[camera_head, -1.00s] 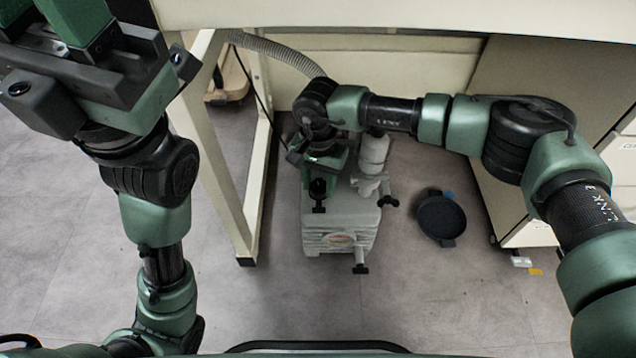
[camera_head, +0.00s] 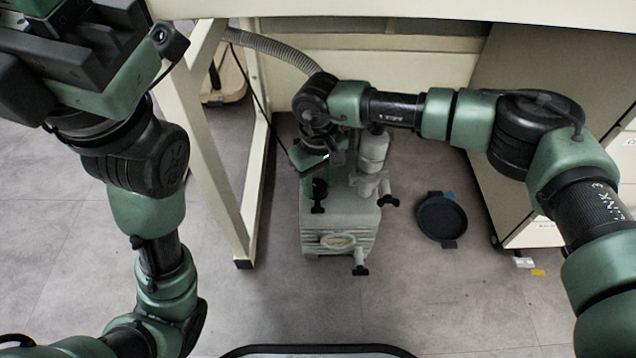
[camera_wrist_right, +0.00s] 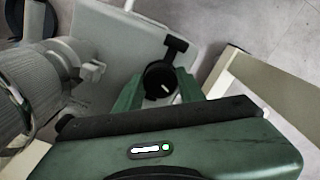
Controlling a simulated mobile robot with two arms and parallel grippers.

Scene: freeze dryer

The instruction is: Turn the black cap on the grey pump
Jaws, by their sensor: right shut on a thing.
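The grey pump (camera_head: 340,223) stands on the floor under the bench, and its pale body also shows in the wrist view (camera_wrist_right: 115,40). The round black cap (camera_wrist_right: 160,80) with a white mark is on top of the pump. My right gripper (camera_wrist_right: 160,92) is shut on the cap, with one green finger on each side of it. In the head view my right gripper (camera_head: 319,186) comes down onto the pump's left part and mostly hides the cap. My left gripper (camera_head: 60,30) is raised at the upper left, cut off by the frame edge, away from the pump.
A grey corrugated hose (camera_head: 272,50) runs behind the pump. A cream bench leg (camera_head: 215,150) stands to its left. A dark round lid-like piece (camera_head: 441,217) lies on the floor to the right. A cream cabinet (camera_head: 530,233) stands farther right. The floor in front is clear.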

